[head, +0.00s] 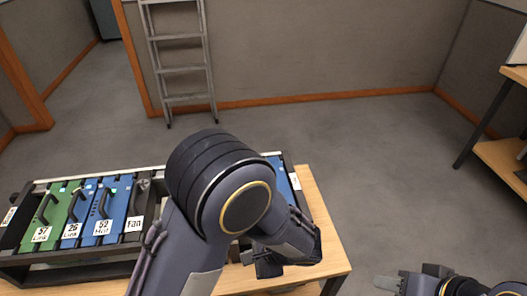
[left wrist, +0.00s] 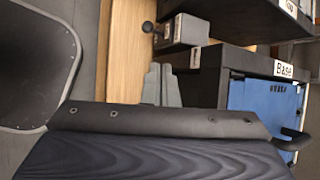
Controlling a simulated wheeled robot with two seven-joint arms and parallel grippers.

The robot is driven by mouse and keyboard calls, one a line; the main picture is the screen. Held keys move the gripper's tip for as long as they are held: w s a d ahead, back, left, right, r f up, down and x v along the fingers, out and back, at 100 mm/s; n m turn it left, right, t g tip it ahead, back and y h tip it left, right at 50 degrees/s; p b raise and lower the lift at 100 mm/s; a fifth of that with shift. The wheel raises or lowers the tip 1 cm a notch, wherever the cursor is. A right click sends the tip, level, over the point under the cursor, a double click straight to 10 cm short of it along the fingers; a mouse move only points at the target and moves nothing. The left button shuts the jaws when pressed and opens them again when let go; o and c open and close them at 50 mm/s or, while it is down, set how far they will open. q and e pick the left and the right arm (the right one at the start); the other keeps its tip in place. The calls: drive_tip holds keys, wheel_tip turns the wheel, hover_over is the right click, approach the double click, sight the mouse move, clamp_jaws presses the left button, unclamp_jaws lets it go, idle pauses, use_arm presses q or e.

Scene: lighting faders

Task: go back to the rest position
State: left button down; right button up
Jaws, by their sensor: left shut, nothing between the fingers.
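My left arm crosses the middle of the head view, and its gripper (head: 267,264) is low over the table's right part, partly hidden by the arm's own links. In the left wrist view, the grey fingers (left wrist: 162,86) are together with nothing between them. They are beside the black rack and just below a small grey box with a black knob (left wrist: 182,32); contact cannot be told. My right gripper (head: 395,283) is at the bottom right of the head view, away from the table. Its finger opening is unclear.
A black rack (head: 75,258) with green (head: 47,225) and blue modules (head: 108,207) stands on the wooden table (head: 325,247). My left arm hides its middle. A ladder (head: 182,70) leans at the back wall. A shelf (head: 503,160) stands right. The floor between is clear.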

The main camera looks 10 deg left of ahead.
use_arm(q)
drive_tip(key=s+a+r+n+t+h, duration=0.1)
drive_tip(key=s+a+r+n+h, duration=0.2)
drive_tip(key=s+a+r+n, duration=0.1)
drive_tip(key=s+a+r+n+t+h+p, duration=0.1)
drive_tip(key=s+a+r+n+h, duration=0.2)
drive_tip(key=r+n, duration=0.3)
drive_tip(key=s+a+r+n+t+h+p, duration=0.1)
drive_tip(key=s+a+r+n+h, duration=0.3)
drive_tip(key=r, duration=0.6)
drive_tip(key=shift+s+a+n+h, duration=0.35)
drive_tip(key=shift+a+n+h, duration=0.2)
drive_tip(key=shift+a, duration=0.2)
